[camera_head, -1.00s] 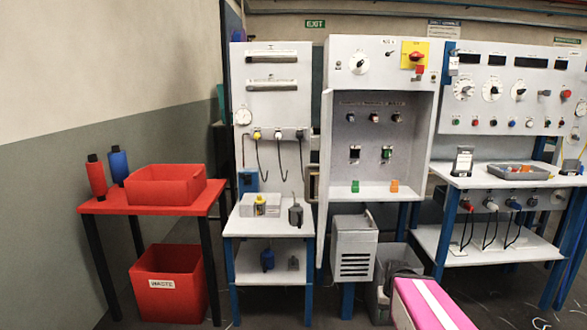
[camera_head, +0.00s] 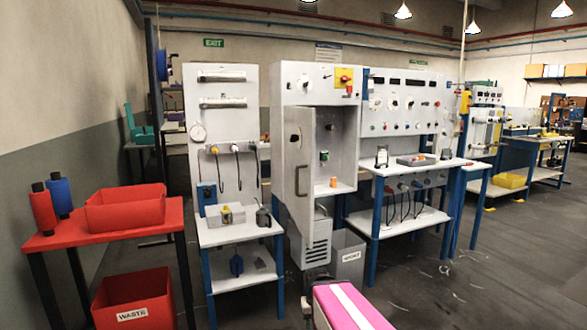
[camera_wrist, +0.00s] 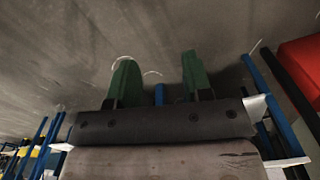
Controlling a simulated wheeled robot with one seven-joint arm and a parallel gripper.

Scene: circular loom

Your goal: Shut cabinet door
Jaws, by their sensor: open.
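The grey cabinet (camera_head: 320,84) stands in the middle of the head view. Its door (camera_head: 298,155) is hinged on the left and stands open, swung outward, with a vertical handle (camera_head: 301,181) on its face. The door covers the left part of the opening. Switches and an orange block (camera_head: 333,182) show inside to its right. My gripper (camera_wrist: 155,68) shows in the wrist view with its two green fingers spread apart and nothing between them. It points over bare floor. I cannot make out the door in the wrist view or the fingers in the head view.
A red table (camera_head: 110,238) with a red waste bin (camera_head: 135,301) stands at the left. A white bench (camera_head: 242,234) adjoins the cabinet's left, and another bench (camera_head: 425,168) its right. A grey bin (camera_head: 349,259) stands below the cabinet. Floor at the right is open.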

